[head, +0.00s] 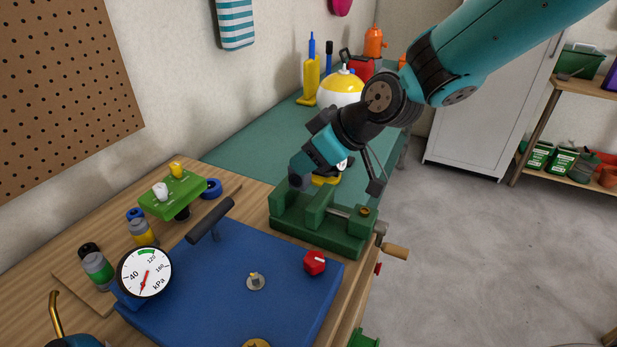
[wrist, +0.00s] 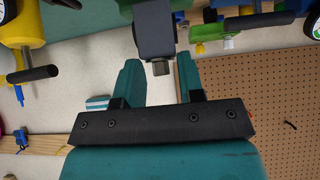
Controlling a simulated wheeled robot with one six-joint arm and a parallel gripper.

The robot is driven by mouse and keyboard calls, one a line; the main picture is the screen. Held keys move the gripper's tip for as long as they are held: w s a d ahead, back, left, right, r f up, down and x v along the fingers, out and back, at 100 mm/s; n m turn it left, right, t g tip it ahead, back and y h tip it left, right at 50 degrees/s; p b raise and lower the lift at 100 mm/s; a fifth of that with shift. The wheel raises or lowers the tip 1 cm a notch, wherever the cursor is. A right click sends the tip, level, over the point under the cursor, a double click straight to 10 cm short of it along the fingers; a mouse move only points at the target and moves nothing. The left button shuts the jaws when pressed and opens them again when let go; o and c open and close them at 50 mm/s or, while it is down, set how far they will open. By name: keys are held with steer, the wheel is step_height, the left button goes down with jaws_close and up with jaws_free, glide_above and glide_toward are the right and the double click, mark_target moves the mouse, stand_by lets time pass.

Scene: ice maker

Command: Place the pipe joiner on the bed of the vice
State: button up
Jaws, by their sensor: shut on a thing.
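The green vice (head: 318,236) stands at the right edge of the wooden bench in the head view, with a metal screw and a wooden handle at its right end. My gripper (head: 299,171) reaches down over the vice's left end. In the wrist view its two teal fingers (wrist: 157,82) stand apart on either side of a dark grey piece with a small metal stub, which appears to be the pipe joiner (wrist: 155,28). A dark piece, likely the joiner (head: 297,183), shows below the fingers in the head view. I cannot tell whether it touches the vice bed, which is partly hidden.
A blue board (head: 215,290) with a black lever, red knob (head: 314,262) and pressure gauge (head: 144,271) lies in front of the vice. A green block with valves (head: 172,195) stands left.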

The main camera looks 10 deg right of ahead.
mark_target(308, 183)
steer(key=shift+f, duration=2.35)
steer(key=shift+f+b, duration=0.65)
steer(key=shift+b, duration=0.05)
steer(key=o, duration=1)
steer(key=shift+o, duration=0.2)
steer(key=shift+r, duration=0.1)
